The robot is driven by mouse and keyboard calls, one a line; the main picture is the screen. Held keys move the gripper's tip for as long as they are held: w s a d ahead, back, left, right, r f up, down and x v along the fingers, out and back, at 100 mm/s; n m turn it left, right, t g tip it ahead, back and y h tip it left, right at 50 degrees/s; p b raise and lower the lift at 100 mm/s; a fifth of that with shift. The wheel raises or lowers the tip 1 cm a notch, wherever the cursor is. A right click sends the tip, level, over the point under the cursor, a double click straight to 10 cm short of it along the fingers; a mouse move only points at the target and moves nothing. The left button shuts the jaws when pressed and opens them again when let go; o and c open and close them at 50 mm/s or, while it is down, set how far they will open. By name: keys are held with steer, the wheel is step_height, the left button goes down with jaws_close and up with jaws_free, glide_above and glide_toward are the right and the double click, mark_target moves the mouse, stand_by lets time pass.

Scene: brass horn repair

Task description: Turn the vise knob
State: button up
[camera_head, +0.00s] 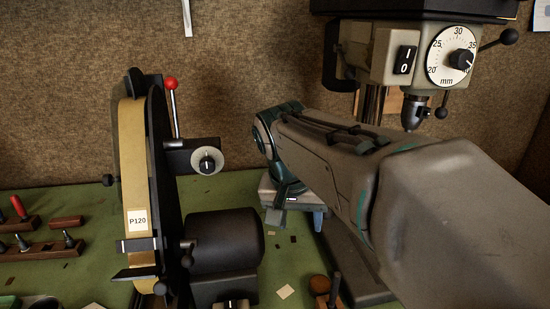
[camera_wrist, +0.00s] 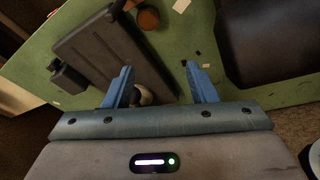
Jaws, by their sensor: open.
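My gripper (camera_head: 297,219) is open above the green bench, left of the grey drill-press base, pointing down. In the wrist view its two blue fingers (camera_wrist: 158,82) stand apart with nothing clamped between them. A small rounded pale knob-like part (camera_wrist: 146,95) shows just inside the left finger, partly hidden by it. It may be the vise knob, but I cannot tell for sure, nor whether a finger touches it. No vise is clearly visible in the head view, where my arm covers much of that area.
The belt sander (camera_head: 140,190) with its black motor (camera_head: 225,242) stands left of my gripper. The drill press (camera_head: 400,60) with its mm dial rises behind my arm. A dark slab-like base (camera_wrist: 110,50) and a brown round object (camera_wrist: 148,18) lie close by. Small scraps dot the bench (camera_head: 85,225).

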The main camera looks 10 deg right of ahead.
steer(key=w+a+r+m+h+p, duration=0.1)
steer(key=w+r+m, duration=0.35)
steer(key=r, duration=0.35)
steer(key=w+a+r+m+h+p, duration=0.1)
steer(key=w+r+m+p, duration=0.15)
steer(key=w+r, duration=0.35)
steer(key=x, duration=0.8)
steer(key=s+x, duration=0.1)
steer(key=x, duration=0.3)
steer(key=shift+s+a+f+b, duration=0.1)
steer(key=shift+b, duration=0.25)
steer(key=c, duration=1)
